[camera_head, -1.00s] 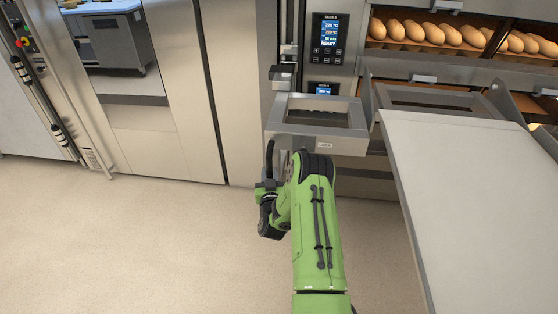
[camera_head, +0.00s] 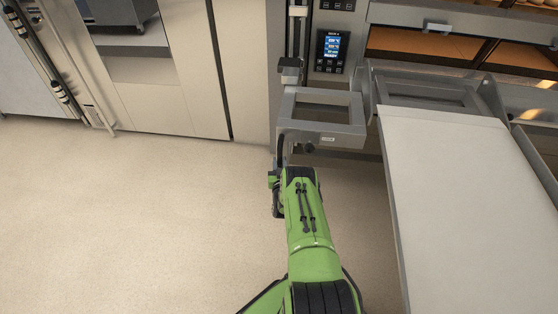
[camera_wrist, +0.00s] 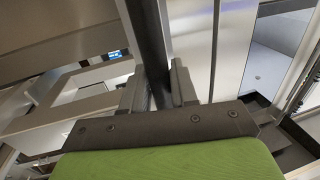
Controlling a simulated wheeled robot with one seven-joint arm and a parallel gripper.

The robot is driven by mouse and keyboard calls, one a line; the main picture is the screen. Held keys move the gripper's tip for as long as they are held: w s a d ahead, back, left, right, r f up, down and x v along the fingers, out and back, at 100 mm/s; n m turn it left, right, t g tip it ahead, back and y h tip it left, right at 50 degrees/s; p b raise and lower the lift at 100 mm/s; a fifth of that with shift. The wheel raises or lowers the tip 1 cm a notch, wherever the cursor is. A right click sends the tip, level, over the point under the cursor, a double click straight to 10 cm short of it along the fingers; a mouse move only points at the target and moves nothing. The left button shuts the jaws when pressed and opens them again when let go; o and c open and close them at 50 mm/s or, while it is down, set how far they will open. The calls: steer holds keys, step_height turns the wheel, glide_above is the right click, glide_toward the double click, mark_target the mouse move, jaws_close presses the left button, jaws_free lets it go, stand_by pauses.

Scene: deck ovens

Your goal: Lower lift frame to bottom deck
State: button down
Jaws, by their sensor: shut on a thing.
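The lift frame (camera_head: 362,112) is a grey rectangular metal frame in front of the oven, in the middle of the head view. It stands below a lit deck display and left of the loader. In the head view my green arm reaches up to the frame's near left side; the fingertips are mostly hidden there. A vertical rail (camera_head: 297,40) stands behind the frame's left side.
A long pale loader board (camera_head: 455,190) slopes toward me on the right, close beside my arm. Oven deck openings (camera_head: 420,45) are behind it. The lit display (camera_head: 328,47) is on the oven column. Open beige floor (camera_head: 130,220) lies to the left.

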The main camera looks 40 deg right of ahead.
steer(key=shift+w+d+r, duration=0.1)
steer(key=shift+d+r, duration=0.05)
steer(key=shift+r, duration=0.2)
steer(key=c, duration=1.3)
jaws_free()
steer(key=shift+o, duration=1.3)
steer(key=shift+f, duration=0.1)
steer(key=shift+s+a+f, duration=0.1)
steer(key=shift+s+a, duration=0.1)
steer(key=shift+a, duration=0.05)
steer(key=p+v, duration=0.6)
steer(key=v, duration=0.9)
